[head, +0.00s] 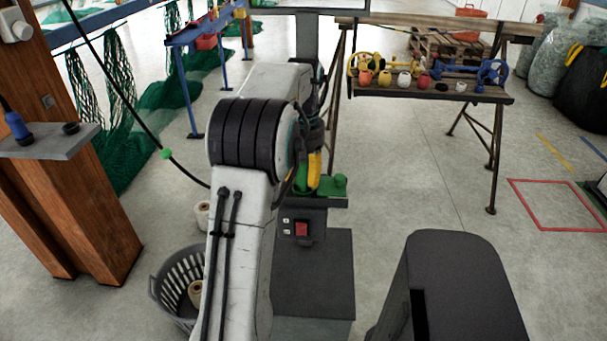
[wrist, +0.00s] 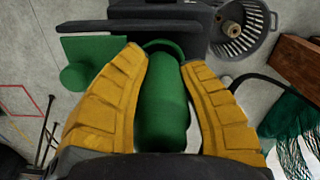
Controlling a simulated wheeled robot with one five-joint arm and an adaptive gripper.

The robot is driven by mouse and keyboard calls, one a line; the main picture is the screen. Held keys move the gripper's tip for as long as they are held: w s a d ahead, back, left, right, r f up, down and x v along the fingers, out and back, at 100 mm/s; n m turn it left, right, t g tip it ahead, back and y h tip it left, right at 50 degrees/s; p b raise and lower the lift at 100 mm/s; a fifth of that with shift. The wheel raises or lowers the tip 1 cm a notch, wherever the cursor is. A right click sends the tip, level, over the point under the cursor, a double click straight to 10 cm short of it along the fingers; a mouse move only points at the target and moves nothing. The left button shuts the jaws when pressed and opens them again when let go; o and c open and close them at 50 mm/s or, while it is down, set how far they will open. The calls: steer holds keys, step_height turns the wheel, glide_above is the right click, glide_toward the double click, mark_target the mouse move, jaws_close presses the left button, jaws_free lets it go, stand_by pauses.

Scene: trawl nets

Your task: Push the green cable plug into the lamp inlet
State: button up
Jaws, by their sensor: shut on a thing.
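The green cable plug (wrist: 163,112) is between the two yellow fingers of my gripper (wrist: 165,72) in the wrist view, with the fingers shut on its sides. Its far end is close to a green ring (wrist: 165,45) on the dark lamp unit, which looks like the lamp inlet. I cannot tell whether the plug is inside it or just in front. In the head view my gripper (head: 315,172) points down at the lamp unit (head: 312,202), just above its green top part (head: 335,185). My arm hides most of the plug and the inlet there.
The black cable (head: 182,170) with a green marker (head: 166,154) runs from upper left behind my arm. A wooden post (head: 85,200) has a grey shelf (head: 50,141) with a blue plug (head: 16,125). A grey basket (head: 170,290) stands beside the pedestal. A trestle bench (head: 420,90) stands behind, right.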

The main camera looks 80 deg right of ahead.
steer(key=shift+f+b, duration=0.35)
steer(key=shift+f, duration=0.2)
steer(key=o, duration=1.2)
steer(key=shift+r, duration=5.95)
steer(key=shift+a, duration=0.1)
